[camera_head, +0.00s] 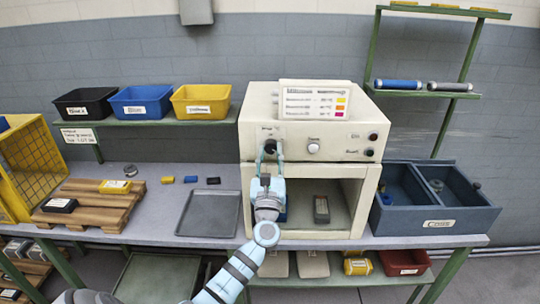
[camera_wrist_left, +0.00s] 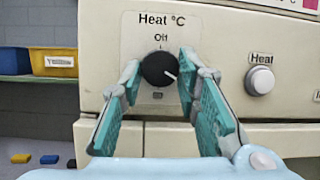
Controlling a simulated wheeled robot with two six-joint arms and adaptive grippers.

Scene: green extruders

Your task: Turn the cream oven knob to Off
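The cream oven (camera_head: 297,130) stands on the workbench with its chamber open below the control panel. Its black knob (camera_wrist_left: 159,69) sits under the label "Heat °C", with "Off" printed above it; the white pointer mark aims to the right and slightly down. The knob also shows in the head view (camera_head: 270,146). My left gripper (camera_wrist_left: 158,65) is open, with its teal fingers on either side of the knob; I cannot tell whether they touch it. My right gripper is not in view.
A white button marked "Heat" (camera_wrist_left: 260,80) is right of the knob. A grey tray (camera_head: 209,213) lies left of the oven and a blue divided bin (camera_head: 434,222) right of it. Yellow (camera_head: 201,101), blue and black bins stand on a shelf at left.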

